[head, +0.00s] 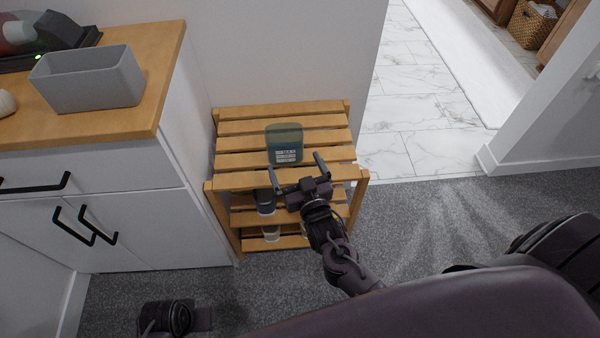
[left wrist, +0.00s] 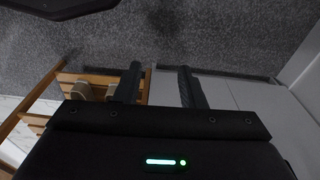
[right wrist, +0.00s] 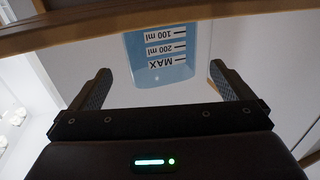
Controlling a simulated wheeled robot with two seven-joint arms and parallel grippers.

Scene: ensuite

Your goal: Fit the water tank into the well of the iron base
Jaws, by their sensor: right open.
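The water tank (head: 284,143) is a translucent blue-teal container with printed level marks, standing on the top shelf of a slatted wooden rack. It also shows in the right wrist view (right wrist: 160,50), its marks upside down. My right gripper (head: 295,163) is open and empty at the rack's front edge, with the tank ahead of the gap between its fingers. My left gripper (left wrist: 160,85) has its fingers apart with nothing between them, low over the carpet. The dark iron base (head: 45,45) is at the counter's far left with a green light, partly cut off and partly behind a grey bin. Its well is not visible.
The grey bin (head: 90,82) stands on the wooden counter (head: 155,95), in front of the base. Grey carpet (head: 420,225) is clear to the right.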

